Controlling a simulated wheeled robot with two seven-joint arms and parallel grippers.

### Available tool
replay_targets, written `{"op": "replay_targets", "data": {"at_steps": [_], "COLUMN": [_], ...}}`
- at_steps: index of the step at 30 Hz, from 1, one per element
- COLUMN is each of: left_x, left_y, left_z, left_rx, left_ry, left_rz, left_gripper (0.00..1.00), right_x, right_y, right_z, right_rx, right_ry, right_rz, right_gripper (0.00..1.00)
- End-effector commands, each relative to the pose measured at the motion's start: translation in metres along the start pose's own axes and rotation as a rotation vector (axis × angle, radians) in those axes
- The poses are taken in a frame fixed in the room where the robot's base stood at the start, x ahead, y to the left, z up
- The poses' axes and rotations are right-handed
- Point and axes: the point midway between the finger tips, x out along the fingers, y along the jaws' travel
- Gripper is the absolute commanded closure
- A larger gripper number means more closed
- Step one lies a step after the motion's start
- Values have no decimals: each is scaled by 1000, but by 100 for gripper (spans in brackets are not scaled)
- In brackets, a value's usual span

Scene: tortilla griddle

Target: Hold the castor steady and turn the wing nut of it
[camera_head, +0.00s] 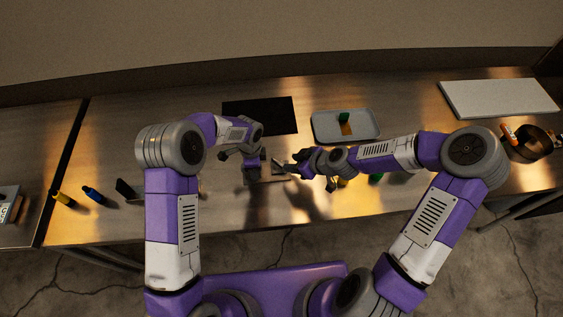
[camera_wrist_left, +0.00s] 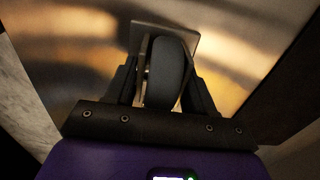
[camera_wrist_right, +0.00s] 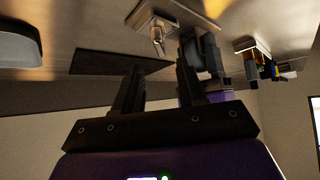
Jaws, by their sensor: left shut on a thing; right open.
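The castor shows in the left wrist view as a dark wheel (camera_wrist_left: 168,72) below a square metal plate (camera_wrist_left: 182,36). My left gripper (camera_wrist_left: 166,78) is shut on the castor, one finger on each side of the wheel. In the right wrist view the castor's plate (camera_wrist_right: 183,14) has a small shiny metal piece (camera_wrist_right: 158,40) on it, which looks like the wing nut. My right gripper (camera_wrist_right: 155,78) is open and empty, apart from that piece. In the head view my right gripper (camera_head: 290,168) is close to the right of my left gripper (camera_head: 254,172); the nut is too small to tell there.
A black mat (camera_head: 262,113) and a grey tray (camera_head: 322,133) with a green item lie behind the grippers. A white board (camera_head: 498,98) and a dark pot (camera_head: 531,146) are at the right. A blue item (camera_head: 94,195) and a yellow item (camera_head: 64,200) lie at the left.

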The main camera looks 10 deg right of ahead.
Motion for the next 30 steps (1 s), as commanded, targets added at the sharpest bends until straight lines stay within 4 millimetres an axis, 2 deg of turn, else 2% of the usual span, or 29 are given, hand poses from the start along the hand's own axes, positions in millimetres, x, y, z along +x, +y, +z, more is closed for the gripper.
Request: {"op": "replay_targets", "data": {"at_steps": [1,6,12,18,25,30], "left_x": [2,1,1,1,1,1], "left_y": [1,1,0,0,0,0], "left_z": [1,1,1,1,1,1], "left_rx": [-1,-1,-1,-1,-1,-1], "left_ry": [-2,-2,-2,-2,-1,-1], "left_rz": [3,3,2,2,2,1], "left_gripper": [76,76,76,76,76,76], "right_x": [12,42,65,74,74,74], "right_y": [-2,-2,-1,0,0,0], "right_z": [0,0,0,1,1,1], "right_rx": [-1,0,1,0,0,0], "right_ry": [0,-1,-1,-2,-2,-2], "right_rz": [-5,-3,-1,0,1,1], "right_gripper": [60,60,60,60,60,84]}}
